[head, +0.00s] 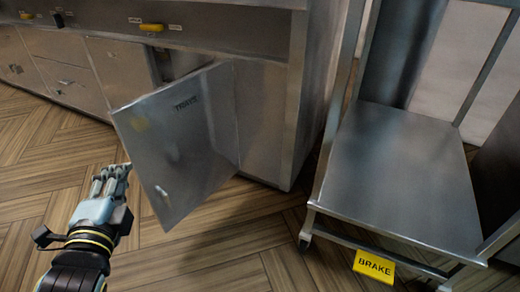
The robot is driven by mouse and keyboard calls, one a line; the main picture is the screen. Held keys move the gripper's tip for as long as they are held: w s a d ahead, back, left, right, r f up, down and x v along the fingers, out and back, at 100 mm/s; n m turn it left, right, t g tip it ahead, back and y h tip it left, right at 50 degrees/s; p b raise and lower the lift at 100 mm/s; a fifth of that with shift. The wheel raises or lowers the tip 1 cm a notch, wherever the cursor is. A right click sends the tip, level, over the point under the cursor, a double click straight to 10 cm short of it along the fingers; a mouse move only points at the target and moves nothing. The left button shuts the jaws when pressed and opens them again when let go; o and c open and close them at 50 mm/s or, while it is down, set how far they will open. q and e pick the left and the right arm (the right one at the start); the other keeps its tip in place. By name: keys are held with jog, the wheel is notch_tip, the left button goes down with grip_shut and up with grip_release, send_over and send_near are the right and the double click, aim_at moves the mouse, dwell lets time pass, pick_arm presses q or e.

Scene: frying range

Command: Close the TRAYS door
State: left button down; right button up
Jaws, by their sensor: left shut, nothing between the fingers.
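The TRAYS door (178,139) is a grey metal panel with dark lettering near its top. It stands swung open from the cabinet, and its right edge meets the cabinet front. Part of the dark cabinet opening (176,62) shows behind its upper left. My left gripper (115,173) is shut and empty, over the floor just left of the door's lower left part. I cannot tell whether it touches the door. My right gripper is not in view.
A metal cart (400,170) with a yellow BRAKE tag (374,266) stands at the right. The range front has yellow handles (151,27) above the door, with more closed panels (72,82) at the left. Wooden floor (215,250) in front is clear.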

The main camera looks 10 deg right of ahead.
pick_arm(q)
jog(key=r, duration=0.1)
jog(key=b, duration=0.2)
send_near(127, 118)
jog(key=w+d, duration=0.2)
jog(key=d, duration=0.1)
jog(key=shift+w+a+f+m+t, duration=0.15)
jog(key=shift+w+a, duration=0.3)
jog(key=shift+w, duration=0.15)
jog(key=shift+w+a+f+m+t, duration=0.15)
jog(key=shift+w+a, duration=0.3)
jog(key=shift+w, duration=0.2)
jog(key=shift+w+a, duration=0.3)
jog(key=shift+w, duration=0.05)
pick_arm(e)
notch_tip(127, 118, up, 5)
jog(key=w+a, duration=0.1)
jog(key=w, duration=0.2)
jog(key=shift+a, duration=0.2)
pick_arm(q)
jog(key=shift+a, duration=0.1)
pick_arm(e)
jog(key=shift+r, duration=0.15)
